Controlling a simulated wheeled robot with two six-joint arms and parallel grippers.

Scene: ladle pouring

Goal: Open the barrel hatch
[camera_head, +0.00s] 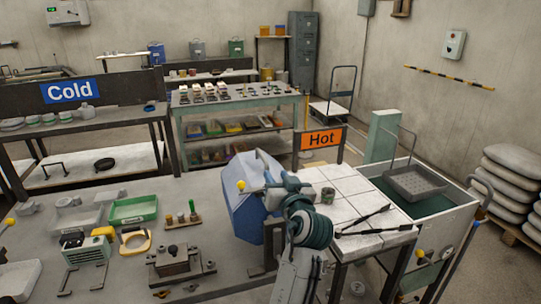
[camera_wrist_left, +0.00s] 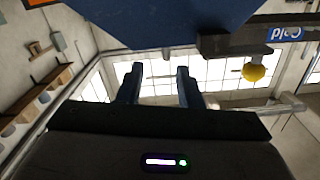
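The blue faceted barrel (camera_head: 240,211) stands at the right end of the grey workbench, partly hidden behind my left arm. My left gripper (camera_head: 274,190) is close against the barrel's right side in the head view. In the wrist view its fingers (camera_wrist_left: 158,86) are apart with nothing between them. The hatch's outline is not clear. My right gripper is out of view.
Right of my arm are a white tiled table (camera_head: 345,190) with black tongs (camera_head: 363,222), and a tank with a basket (camera_head: 414,183).

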